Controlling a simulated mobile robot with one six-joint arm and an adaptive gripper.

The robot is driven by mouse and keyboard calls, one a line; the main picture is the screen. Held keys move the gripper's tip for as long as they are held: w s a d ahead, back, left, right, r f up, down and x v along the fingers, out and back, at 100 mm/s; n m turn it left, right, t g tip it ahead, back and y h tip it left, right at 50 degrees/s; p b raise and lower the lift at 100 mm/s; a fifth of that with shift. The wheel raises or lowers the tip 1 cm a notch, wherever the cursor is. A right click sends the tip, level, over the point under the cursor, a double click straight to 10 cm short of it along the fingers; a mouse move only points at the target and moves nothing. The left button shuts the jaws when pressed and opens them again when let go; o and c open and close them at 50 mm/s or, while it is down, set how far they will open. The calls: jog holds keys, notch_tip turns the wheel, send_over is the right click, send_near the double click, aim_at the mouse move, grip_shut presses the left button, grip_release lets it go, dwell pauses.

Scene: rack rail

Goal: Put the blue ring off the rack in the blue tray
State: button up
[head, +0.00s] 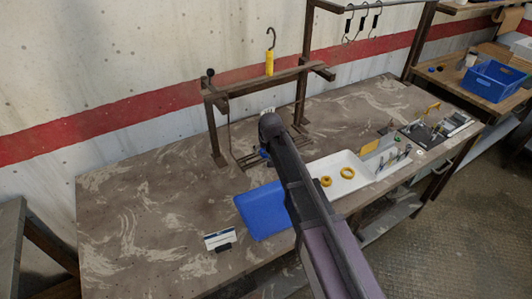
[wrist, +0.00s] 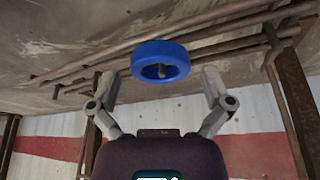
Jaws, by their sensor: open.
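The blue ring (wrist: 160,50) shows in the wrist view just beyond and between my fingertips, with its hole facing me and what looks like a rod end inside it. My gripper (wrist: 160,82) is open, one finger on each side, apart from the ring. In the head view only a sliver of the blue ring (head: 263,153) shows beside my arm, at the low brown wire rack (head: 246,161). The flat blue tray (head: 262,211) lies on the table in front of the rack, partly hidden by my arm.
A brown frame (head: 216,127) with a yellow-handled hook (head: 269,62) rises behind. A small sign (head: 220,239) stands at the front. The table's left side is clear.

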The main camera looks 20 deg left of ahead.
jog(key=c, duration=1.1)
jog(key=shift+r, duration=0.15)
jog(key=s+d+r+p, duration=0.1)
jog(key=s+d, duration=0.2)
jog(key=d, duration=0.1)
jog(key=s+d+r+p, duration=0.2)
jog(key=s+d, duration=0.2)
jog(key=s+d+r+p, duration=0.1)
jog(key=s+d+p, duration=0.1)
jog(key=s+d, duration=0.1)
jog(key=shift+s+d+r, duration=0.2)
jog(key=shift+d+r, duration=0.15)
jog(key=shift+d, duration=0.25)
